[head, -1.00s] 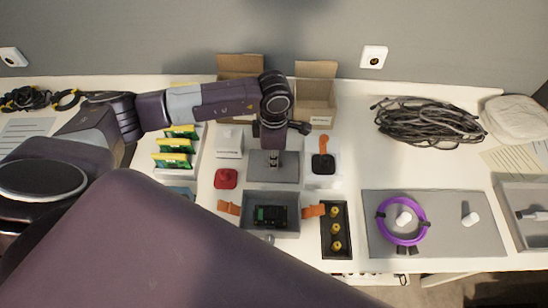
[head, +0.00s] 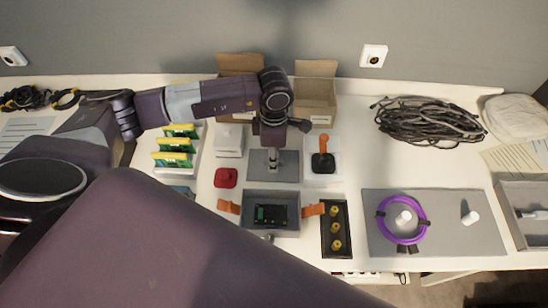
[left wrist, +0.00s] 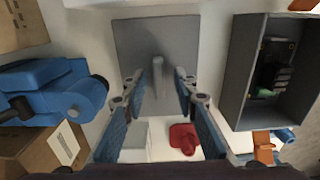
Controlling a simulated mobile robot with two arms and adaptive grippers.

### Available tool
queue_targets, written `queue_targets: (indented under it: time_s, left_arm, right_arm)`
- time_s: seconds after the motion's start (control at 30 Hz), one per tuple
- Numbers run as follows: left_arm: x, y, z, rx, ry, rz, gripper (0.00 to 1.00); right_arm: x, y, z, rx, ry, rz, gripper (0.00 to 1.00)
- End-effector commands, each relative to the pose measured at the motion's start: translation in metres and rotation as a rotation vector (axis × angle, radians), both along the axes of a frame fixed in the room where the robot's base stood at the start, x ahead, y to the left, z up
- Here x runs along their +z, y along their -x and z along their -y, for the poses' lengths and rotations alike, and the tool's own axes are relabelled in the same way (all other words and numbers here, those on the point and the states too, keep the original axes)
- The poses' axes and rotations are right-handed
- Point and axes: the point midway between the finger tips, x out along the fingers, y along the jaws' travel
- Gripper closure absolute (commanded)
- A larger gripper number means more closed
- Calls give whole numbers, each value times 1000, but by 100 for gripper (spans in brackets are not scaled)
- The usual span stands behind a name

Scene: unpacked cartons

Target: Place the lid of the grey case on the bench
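The grey lid (head: 289,172) is a flat square plate lying on the white bench (head: 350,130), behind the open grey case (head: 292,227). In the left wrist view the lid (left wrist: 185,38) has an upright grey knob (left wrist: 157,72) at its middle. The case (left wrist: 238,75) holds a dark board with green parts and has orange straps at its sides. My left gripper (head: 272,161) points down over the lid. In the left wrist view its fingers (left wrist: 157,92) are apart on either side of the knob, with gaps showing. My right gripper is not in view.
A red part (head: 225,178) and a white box (head: 229,140) stand left of the lid; an orange-handled joystick (head: 322,160) stands right. Open cartons (head: 316,95) are behind. A tray with yellow parts (head: 336,230) and a grey mat (head: 440,240) lie right of the case.

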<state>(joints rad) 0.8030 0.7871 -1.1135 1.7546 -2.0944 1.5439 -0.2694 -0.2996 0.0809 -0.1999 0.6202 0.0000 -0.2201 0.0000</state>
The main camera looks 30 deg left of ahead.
Motion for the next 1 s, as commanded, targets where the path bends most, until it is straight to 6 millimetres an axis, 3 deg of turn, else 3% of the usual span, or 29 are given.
queue_targets:
  time_s: [0.3,0.5,0.7,1.0]
  left_arm:
    - [68,-3,0,-1,1,10,73]
    - [101,-3,0,-1,0,7,73]
    - [114,-2,0,0,1,5,73]
    - [114,-2,0,0,0,4,73]
  right_arm:
    - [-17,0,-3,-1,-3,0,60]
    - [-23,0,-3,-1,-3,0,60]
    - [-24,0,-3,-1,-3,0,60]
    - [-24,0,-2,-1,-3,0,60]
